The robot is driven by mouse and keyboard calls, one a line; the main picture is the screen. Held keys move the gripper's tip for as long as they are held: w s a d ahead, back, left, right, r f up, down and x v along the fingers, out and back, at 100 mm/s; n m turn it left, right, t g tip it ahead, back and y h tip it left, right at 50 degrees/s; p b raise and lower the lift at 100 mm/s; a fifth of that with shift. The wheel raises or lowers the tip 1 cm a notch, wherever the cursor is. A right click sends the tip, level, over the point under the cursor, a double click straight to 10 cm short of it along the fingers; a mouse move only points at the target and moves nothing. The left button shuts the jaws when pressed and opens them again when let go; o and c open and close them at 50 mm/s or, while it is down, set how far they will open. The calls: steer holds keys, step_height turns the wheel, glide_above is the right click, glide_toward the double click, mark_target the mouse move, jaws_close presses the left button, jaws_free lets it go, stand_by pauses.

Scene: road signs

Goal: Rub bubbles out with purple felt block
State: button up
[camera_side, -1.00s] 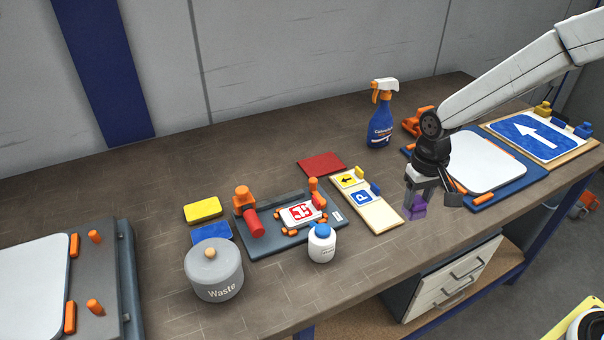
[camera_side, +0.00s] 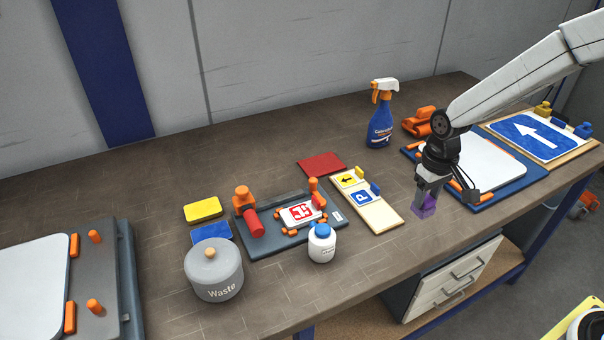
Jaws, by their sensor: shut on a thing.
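My gripper (camera_side: 428,194) is at the right of the bench, shut on the purple felt block (camera_side: 427,206). The block hangs below the jaws, beside the left front edge of a blue board (camera_side: 481,207) that carries a blank white plate (camera_side: 490,165). I cannot tell whether the block touches the bench. A finished-looking blue sign with a white arrow (camera_side: 534,135) lies on a wooden board at the far right. A small white sign with a red mark (camera_side: 301,212) sits in a dark fixture (camera_side: 262,247). Bubbles are too small to make out.
A blue spray bottle (camera_side: 381,120) stands behind. A cream board with small signs (camera_side: 382,217), a white jar (camera_side: 321,244), a grey waste pot (camera_side: 214,272), and yellow (camera_side: 203,209) and red (camera_side: 322,164) pads lie leftward. The bench front is clear between jar and gripper.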

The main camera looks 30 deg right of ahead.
steer(key=w+a, duration=0.8)
steer(key=a, duration=0.3)
steer(key=w+a, duration=0.8)
steer(key=a, duration=0.3)
steer(key=shift+w+a+r, duration=0.15)
steer(key=shift+a+r, duration=0.1)
steer(key=shift+r, duration=0.1)
steer(key=shift+f, duration=0.2)
steer(key=shift+f, duration=2.2)
steer(key=shift+f, duration=0.6)
steer(key=shift+w+d, duration=0.1)
steer(key=shift+w, duration=0.35)
steer(key=shift+s, duration=0.15)
